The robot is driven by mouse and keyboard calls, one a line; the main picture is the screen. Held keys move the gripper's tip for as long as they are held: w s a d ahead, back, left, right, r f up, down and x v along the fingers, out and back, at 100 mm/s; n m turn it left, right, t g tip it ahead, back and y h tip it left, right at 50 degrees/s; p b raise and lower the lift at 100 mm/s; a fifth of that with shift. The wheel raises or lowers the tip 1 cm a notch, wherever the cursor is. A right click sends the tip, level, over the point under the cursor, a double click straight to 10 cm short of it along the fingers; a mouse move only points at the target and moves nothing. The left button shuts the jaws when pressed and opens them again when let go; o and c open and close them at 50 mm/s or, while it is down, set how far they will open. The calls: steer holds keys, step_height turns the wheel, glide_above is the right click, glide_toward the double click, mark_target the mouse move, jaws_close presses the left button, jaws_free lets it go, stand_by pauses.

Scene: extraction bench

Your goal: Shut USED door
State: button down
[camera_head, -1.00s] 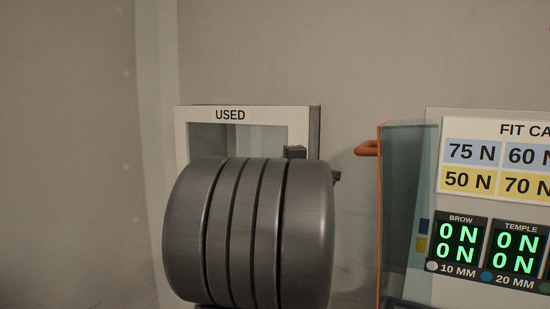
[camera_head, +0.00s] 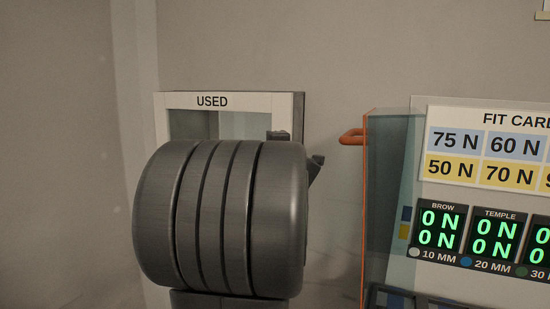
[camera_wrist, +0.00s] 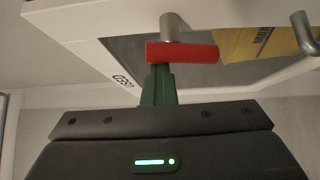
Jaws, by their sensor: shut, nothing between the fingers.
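The USED box (camera_head: 286,102) stands against the back wall in the head view, with a white frame and a window. My grey arm hides its lower part, and I cannot tell whether its door is ajar. In the wrist view the white frame (camera_wrist: 93,50) and its USED lettering are turned over and slanted above my gripper (camera_wrist: 161,72). My gripper's narrow green fingers are together and empty. A red bar (camera_wrist: 185,53) lies right at their tips, below a silver post (camera_wrist: 173,27). I cannot tell whether they touch.
Right of the box is a clear panel (camera_head: 390,210) with an orange edge and an orange handle (camera_head: 351,137). Beyond it is a board (camera_head: 480,145) with force labels and green displays. A yellow item (camera_wrist: 245,47) shows behind the window in the wrist view.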

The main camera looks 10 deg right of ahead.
steer(key=s+d+p, duration=0.1)
steer(key=s+d, duration=0.1)
steer(key=s, duration=1.2)
steer(key=shift+s+d, duration=0.15)
steer(key=shift+s, duration=0.25)
steer(key=shift+w+f, duration=0.1)
steer(key=w+b, duration=0.1)
steer(key=w, duration=1.1)
steer(key=shift+d+f+m+h, duration=0.25)
steer(key=shift+m+h, duration=0.05)
steer(key=shift+s, duration=0.1)
